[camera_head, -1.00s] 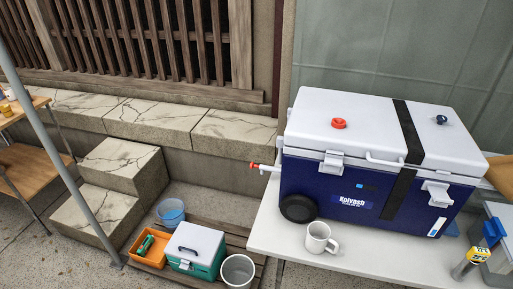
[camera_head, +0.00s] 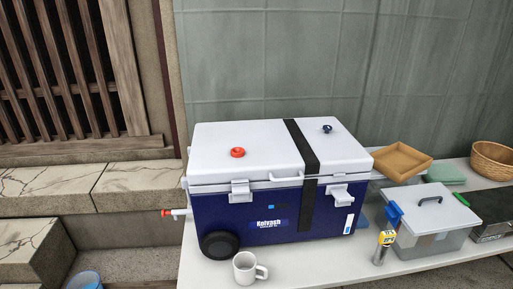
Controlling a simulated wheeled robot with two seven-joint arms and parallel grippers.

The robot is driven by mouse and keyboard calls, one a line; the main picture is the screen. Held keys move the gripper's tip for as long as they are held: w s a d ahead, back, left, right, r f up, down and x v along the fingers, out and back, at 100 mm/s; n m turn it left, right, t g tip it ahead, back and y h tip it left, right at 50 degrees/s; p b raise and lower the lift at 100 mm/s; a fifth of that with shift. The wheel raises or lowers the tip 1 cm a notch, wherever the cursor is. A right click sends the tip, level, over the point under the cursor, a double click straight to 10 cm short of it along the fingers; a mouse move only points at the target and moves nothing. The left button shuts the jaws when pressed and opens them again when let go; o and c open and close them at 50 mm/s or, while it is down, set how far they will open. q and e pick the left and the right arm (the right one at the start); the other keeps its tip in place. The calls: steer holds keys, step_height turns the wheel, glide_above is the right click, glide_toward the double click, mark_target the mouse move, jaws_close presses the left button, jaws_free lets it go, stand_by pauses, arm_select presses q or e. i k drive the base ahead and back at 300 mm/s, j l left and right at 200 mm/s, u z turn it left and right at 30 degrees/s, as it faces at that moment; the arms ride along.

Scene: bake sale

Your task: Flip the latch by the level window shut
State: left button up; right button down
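A large cooler with a dark blue body (camera_head: 270,233) and a white lid (camera_head: 222,150) stands on a white table. Its lid is down, with a black strap (camera_head: 303,160) over it. Two white latches are on the front: a left latch (camera_head: 240,191) and a right latch (camera_head: 341,194). The right latch seems to stick out from the front; I cannot tell for sure how either is set. A narrow upright white and blue strip (camera_head: 349,223), perhaps the level window, is below the right latch. Neither of my grippers is in view.
A white mug (camera_head: 247,268) stands before the cooler's left front. A red-tipped spigot (camera_head: 173,212) sticks out left. Right are a yellow-labelled cylinder (camera_head: 383,247), a clear bin (camera_head: 433,222), a tan tray (camera_head: 402,161) and a basket (camera_head: 492,159).

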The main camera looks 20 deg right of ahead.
mark_target(342, 198)
steer(key=i+z, duration=0.15)
steer(key=z, duration=0.65)
